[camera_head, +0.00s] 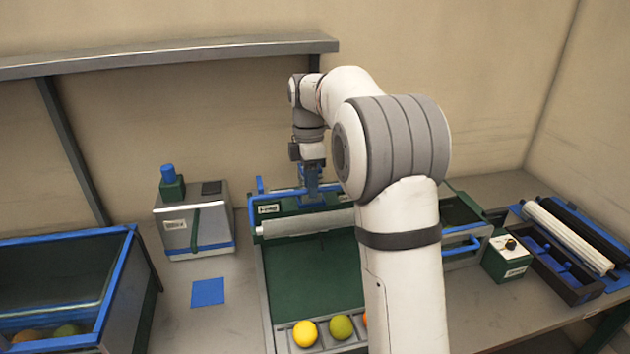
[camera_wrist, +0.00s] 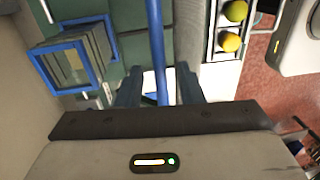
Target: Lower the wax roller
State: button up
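The wax roller (camera_head: 308,223) is a pale grey cylinder lying across the green-bedded machine (camera_head: 315,275) in the head view. My gripper (camera_head: 312,192) points down at this bar. In the wrist view the blue bar (camera_wrist: 156,45) runs between the two fingers of my gripper (camera_wrist: 160,88), with gaps on both sides, so the gripper looks open around it. My arm hides the right part of the roller and machine.
A yellow fruit (camera_head: 305,333) and a green one (camera_head: 341,327) sit in the front trough. A grey box with a blue knob (camera_head: 195,220) and a blue-rimmed bin (camera_head: 130,290) stand left. A small control box (camera_head: 508,258) and a tray with spare rollers (camera_head: 575,238) stand right. A shelf (camera_head: 170,54) hangs behind.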

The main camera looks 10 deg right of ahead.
jog(key=shift+c, duration=0.3)
grip_shut()
